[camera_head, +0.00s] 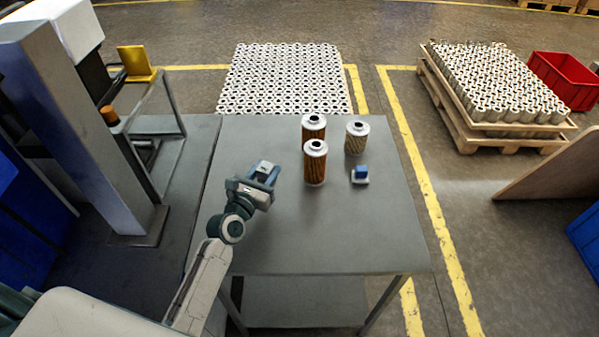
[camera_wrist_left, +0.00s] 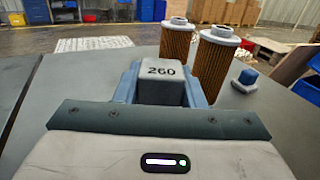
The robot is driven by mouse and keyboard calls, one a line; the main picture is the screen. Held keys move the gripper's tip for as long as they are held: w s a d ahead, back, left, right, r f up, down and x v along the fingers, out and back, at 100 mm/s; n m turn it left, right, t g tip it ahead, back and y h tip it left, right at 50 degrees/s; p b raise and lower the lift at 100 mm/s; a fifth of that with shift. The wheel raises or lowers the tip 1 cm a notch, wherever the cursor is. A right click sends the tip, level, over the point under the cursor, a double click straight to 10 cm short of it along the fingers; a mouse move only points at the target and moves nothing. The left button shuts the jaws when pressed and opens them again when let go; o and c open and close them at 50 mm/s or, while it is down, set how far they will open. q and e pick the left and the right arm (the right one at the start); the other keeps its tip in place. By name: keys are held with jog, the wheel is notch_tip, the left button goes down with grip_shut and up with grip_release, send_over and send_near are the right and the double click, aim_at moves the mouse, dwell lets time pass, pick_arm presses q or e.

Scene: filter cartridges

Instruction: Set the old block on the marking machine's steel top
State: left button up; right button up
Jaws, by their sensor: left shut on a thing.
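A grey block with "260" on it (camera_wrist_left: 161,78) sits between the blue fingers of my left gripper (camera_head: 265,173) in the left wrist view. The gripper (camera_wrist_left: 160,88) is shut on it. In the head view the gripper is over the left part of the grey table (camera_head: 300,235), and the block is mostly hidden there. A tall machine with a pale column (camera_head: 85,120) and a white head stands at the left, beside a dark steel surface (camera_head: 178,165). I cannot tell any gap under the block. My right gripper is not in view.
Three filter cartridges (camera_head: 315,165) stand upright right of my left gripper. A small blue-and-white block (camera_head: 360,175) lies by them. The table's front is clear.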

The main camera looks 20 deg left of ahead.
pick_arm(q)
jog(key=w+a, duration=0.6)
jog(key=shift+r, duration=0.2)
jog(key=shift+w+y, duration=0.2)
jog(key=shift+y, duration=0.2)
jog(key=s+d, duration=0.1)
jog(key=d, duration=0.3)
jog(key=s+d+f, duration=0.1)
jog(key=s+d, duration=0.1)
jog(key=d, duration=0.2)
jog(key=s+d+b, duration=0.1)
jog(key=s+d, duration=0.1)
jog(key=d, duration=0.3)
jog(key=shift+d+f, duration=0.1)
jog(key=shift+f, duration=0.2)
jog(key=shift+s+d, duration=0.1)
jog(key=shift+d, duration=0.2)
jog(key=shift+s+d+b, duration=0.1)
jog(key=shift+d+b, duration=0.25)
jog(key=shift+b, duration=0.1)
notch_tip(320, 180, down, 3)
jog(key=b, duration=0.3)
jog(key=shift+b, duration=0.35)
jog(key=shift+f+b, duration=0.3)
jog(key=shift+r, duration=0.15)
jog(key=shift+f, duration=0.2)
jog(key=o, duration=1.2)
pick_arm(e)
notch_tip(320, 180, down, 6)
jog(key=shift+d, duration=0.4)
